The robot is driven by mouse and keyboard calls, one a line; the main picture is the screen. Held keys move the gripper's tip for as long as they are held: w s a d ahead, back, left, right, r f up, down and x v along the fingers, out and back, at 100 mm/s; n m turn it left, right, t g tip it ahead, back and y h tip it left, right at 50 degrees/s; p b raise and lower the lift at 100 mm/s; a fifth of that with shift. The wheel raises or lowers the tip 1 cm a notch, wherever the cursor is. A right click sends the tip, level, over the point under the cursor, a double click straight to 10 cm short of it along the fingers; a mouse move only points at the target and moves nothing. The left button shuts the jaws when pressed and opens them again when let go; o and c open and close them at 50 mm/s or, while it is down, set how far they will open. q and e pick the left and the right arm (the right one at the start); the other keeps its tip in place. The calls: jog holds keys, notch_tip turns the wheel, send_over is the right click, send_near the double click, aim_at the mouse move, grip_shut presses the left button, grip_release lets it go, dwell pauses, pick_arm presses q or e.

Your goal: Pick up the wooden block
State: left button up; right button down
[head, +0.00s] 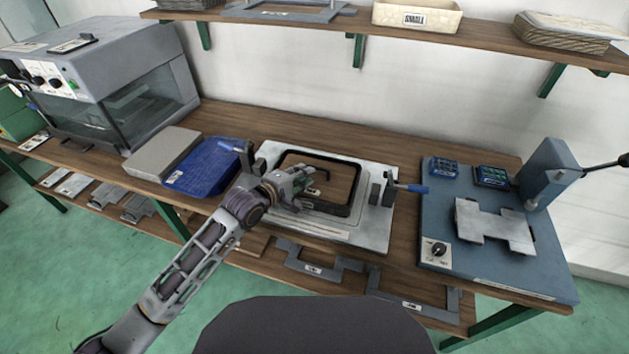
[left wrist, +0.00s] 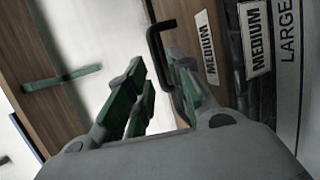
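A brown wooden panel (head: 341,181) lies inside a black frame (head: 331,209) on a light grey plate (head: 376,232) at the middle of the bench. It is the likeliest wooden block. A black bent handle (left wrist: 156,52) and a MEDIUM label stand on the brown wood (left wrist: 180,38) in the left wrist view. My left gripper (head: 303,181) is over the panel's left part, close to the handle. Its green-padded fingers (left wrist: 163,92) are apart, with the handle beyond and partly behind the right finger. I cannot tell whether they touch it. My right gripper is in neither view.
Blue-handled clamps (head: 405,188) stand on both sides of the frame. A blue panel (head: 204,168) and a grey one lie to the left, beside a grey oven-like machine (head: 110,85). A blue-grey station (head: 490,265) is at the right. A shelf (head: 340,32) runs above.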

aim_at(314, 175)
pick_arm(q)
jog(key=shift+w+d+f, duration=0.15)
jog(key=shift+w+d, duration=0.15)
jog(key=shift+w, duration=0.1)
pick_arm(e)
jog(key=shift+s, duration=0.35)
pick_arm(q)
jog(key=shift+w+d, duration=0.1)
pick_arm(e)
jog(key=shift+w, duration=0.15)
pick_arm(q)
jog(key=shift+w+d+f, duration=0.2)
jog(key=shift+w+d, duration=0.1)
jog(key=shift+w, duration=0.2)
jog(key=shift+x, duration=0.95)
jog(key=shift+w+d+b, duration=0.15)
jog(key=shift+w+b, duration=0.15)
jog(key=shift+w, duration=0.1)
jog(key=shift+w+d+f, duration=0.2)
jog(key=shift+w+d, duration=0.05)
jog(key=shift+w, duration=0.1)
jog(key=shift+d, duration=0.1)
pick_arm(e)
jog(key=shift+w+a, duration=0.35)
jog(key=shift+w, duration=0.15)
